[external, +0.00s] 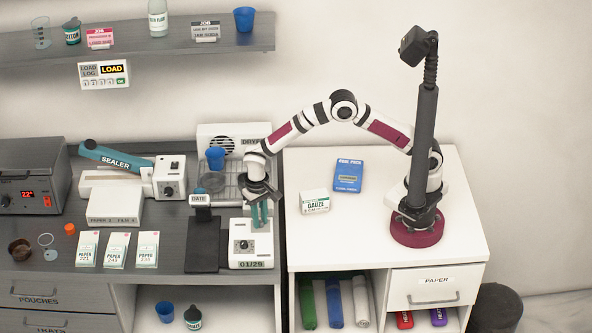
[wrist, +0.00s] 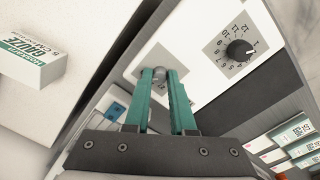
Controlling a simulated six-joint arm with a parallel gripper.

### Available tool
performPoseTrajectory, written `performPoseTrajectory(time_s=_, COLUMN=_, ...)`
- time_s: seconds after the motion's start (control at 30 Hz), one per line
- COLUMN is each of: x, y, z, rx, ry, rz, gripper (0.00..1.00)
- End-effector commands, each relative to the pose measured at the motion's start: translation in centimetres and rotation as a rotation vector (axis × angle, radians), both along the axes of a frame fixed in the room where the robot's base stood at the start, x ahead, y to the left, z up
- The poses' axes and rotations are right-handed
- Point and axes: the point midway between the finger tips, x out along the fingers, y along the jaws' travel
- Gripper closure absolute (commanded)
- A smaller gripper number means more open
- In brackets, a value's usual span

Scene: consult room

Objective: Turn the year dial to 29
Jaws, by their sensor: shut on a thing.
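The white date unit (external: 243,262) stands at the right end of the grey counter, and its front label reads 01/29. My gripper (external: 260,224) reaches down onto it from above, with teal fingers. In the wrist view my gripper (wrist: 163,78) is shut on the year dial (wrist: 162,84), a small knob between the fingertips. The fingers hide most of its scale. The other dial (wrist: 239,50), a black knob on a grey plate with numbers around it, stands free beside the fingers; it also shows in the external view (external: 243,244).
A dark pad and DATE block (external: 201,200) stand left of the unit, with a drying rack and blue cup (external: 215,158) behind. A gauze box (external: 314,201) and blue pack (external: 348,176) lie on the white cabinet.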

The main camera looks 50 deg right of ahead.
Motion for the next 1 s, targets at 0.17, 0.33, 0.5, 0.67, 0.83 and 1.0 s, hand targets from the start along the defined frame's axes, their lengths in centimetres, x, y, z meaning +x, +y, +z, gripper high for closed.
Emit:
performPoseTrajectory(time_s=0.17, x=0.0, y=0.0, z=0.1, rx=0.0, ry=0.0, rz=0.0, gripper=0.65)
performPoseTrajectory(time_s=0.33, x=0.0, y=0.0, z=0.0, rx=0.0, ry=0.0, rz=0.0, gripper=0.47)
performPoseTrajectory(time_s=0.5, x=0.0, y=0.0, z=0.0, rx=0.0, ry=0.0, rz=0.001, gripper=0.47)
performPoseTrajectory(time_s=0.67, x=0.1, y=0.1, z=1.1, rx=0.001, ry=-0.001, rz=0.001, gripper=0.47)
performPoseTrajectory(time_s=0.83, x=0.1, y=0.3, z=5.5, rx=0.004, ry=-0.005, rz=0.001, gripper=0.47)
performPoseTrajectory(time_s=1.0, x=0.1, y=0.4, z=11.0, rx=0.004, ry=-0.005, rz=0.001, gripper=0.47)
